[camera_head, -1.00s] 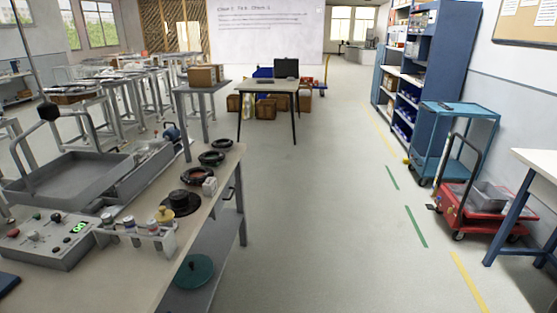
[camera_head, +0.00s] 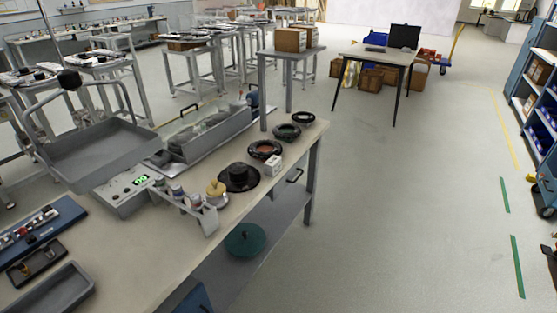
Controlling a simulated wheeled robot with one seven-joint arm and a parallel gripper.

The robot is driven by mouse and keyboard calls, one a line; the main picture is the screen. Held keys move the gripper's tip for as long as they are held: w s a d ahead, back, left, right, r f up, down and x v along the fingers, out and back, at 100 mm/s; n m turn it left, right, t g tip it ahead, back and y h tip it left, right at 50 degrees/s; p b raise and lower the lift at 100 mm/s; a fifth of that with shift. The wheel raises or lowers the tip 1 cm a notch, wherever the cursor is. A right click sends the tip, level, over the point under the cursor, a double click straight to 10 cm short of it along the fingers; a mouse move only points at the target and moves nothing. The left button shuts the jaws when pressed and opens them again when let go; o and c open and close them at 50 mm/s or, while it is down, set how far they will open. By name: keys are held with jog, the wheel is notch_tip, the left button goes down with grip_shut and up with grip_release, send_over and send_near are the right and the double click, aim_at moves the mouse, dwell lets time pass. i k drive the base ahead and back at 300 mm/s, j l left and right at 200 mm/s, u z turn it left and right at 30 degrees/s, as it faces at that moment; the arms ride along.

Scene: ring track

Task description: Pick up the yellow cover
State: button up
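A small yellow rounded piece with a knob on top (camera_head: 215,189), which looks like the yellow cover, is on the workbench (camera_head: 150,270). It sits at the right end of a grey rack of small jars (camera_head: 187,202), just left of a black disc with a raised hub (camera_head: 239,177). I cannot tell whether it rests on the rack or the bench behind it. My gripper is not in view.
Several dark round dishes (camera_head: 265,150) and a small white box (camera_head: 273,165) line the bench's right edge. A control box (camera_head: 127,190) and grey trays (camera_head: 100,155) stand left. A green disc (camera_head: 245,239) lies on the lower shelf. The floor (camera_head: 400,220) to the right is clear.

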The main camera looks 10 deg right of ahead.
aim_at(215, 189)
jog(key=i+l+u, duration=0.1)
jog(key=u, duration=0.65)
jog(key=i+l+u, duration=0.25)
jog(key=l, duration=0.25)
jog(key=l+u, duration=0.25)
jog(key=l, duration=0.25)
jog(key=l+u, duration=0.2)
jog(key=l, duration=0.85)
jog(key=i+l, duration=0.1)
jog(key=l, duration=0.4)
jog(key=u, duration=0.05)
